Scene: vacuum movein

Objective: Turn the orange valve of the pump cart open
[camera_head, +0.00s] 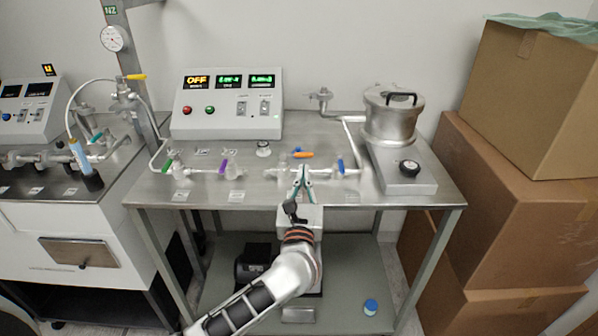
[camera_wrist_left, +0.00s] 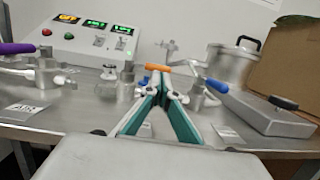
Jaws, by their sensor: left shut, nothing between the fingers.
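The orange valve handle (camera_head: 303,155) lies crosswise on the pipe run along the front of the steel cart top (camera_head: 255,191). My left gripper (camera_head: 302,168) comes up from the front edge, its fingertips together just below the handle in the head view. In the left wrist view the fingertips of my left gripper (camera_wrist_left: 160,76) meet just under the orange handle (camera_wrist_left: 158,68). The gripper is shut and empty. I cannot tell whether the tips touch the handle. My right gripper is not in view.
Purple (camera_head: 223,166), green (camera_head: 168,166) and blue (camera_head: 340,165) valve handles share the pipe run. A control box (camera_head: 228,104) stands behind, and a lidded metal pot (camera_head: 390,115) at right. Cardboard boxes (camera_head: 500,190) crowd the right side. A neighbouring cart stands at left.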

